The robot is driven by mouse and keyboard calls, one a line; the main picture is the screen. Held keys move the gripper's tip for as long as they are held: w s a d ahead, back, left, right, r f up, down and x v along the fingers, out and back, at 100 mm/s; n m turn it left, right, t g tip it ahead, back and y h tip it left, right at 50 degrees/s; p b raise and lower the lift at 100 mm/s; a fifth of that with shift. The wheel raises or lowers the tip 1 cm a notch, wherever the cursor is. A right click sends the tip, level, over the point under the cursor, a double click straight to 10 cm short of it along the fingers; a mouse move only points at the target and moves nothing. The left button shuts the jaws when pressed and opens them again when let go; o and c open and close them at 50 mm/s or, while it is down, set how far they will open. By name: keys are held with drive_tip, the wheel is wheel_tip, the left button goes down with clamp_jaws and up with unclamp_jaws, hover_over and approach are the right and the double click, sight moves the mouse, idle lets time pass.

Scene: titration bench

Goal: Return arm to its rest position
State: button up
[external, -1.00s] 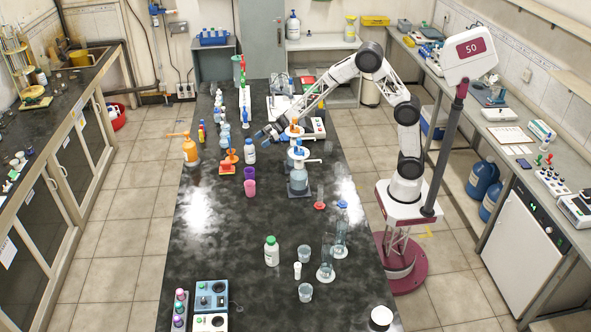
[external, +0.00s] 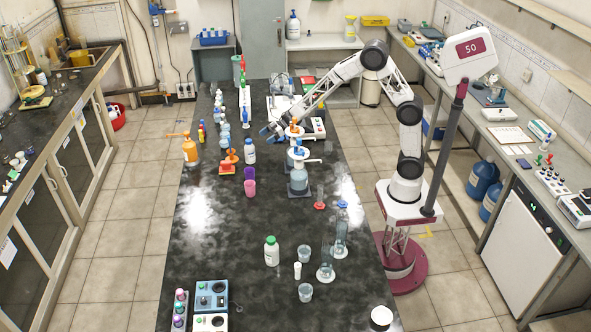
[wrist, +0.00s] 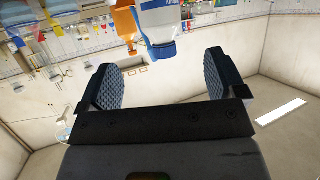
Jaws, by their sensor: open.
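My arm (external: 342,72) reaches from its base at the right over the black bench. My gripper (external: 270,131) is above the middle of the bench, left of the orange-topped dispenser bottles (external: 298,178). In the wrist view my gripper (wrist: 161,82) has its two blue ridged fingers wide apart, with nothing between them. A white bottle with a blue cap (wrist: 159,28) shows upside down beyond the fingers. An orange thing (wrist: 123,20) shows beside it, partly hidden.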

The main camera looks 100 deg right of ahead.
idle(0.3)
drive_tip(key=s+a+r+g+h, duration=0.2)
drive_tip(key=s+g+h, duration=0.15)
drive_tip(key=s, duration=0.95)
drive_tip(key=s+a+r+g+h, duration=0.25)
drive_tip(key=s+h, duration=0.25)
drive_tip(key=s, duration=0.9)
drive_tip(key=s+a+r+m+g+y, duration=0.1)
drive_tip(key=s+a+r, duration=0.3)
drive_tip(key=s+a, duration=0.5)
drive_tip(key=s+a+r+m+g+y, duration=0.2)
drive_tip(key=s+a+r, duration=0.3)
drive_tip(key=s+a, duration=0.4)
drive_tip(key=s+m+g, duration=0.1)
drive_tip(key=s, duration=0.4)
drive_tip(key=shift+a+r+m, duration=0.2)
drive_tip(key=shift+m, duration=0.1)
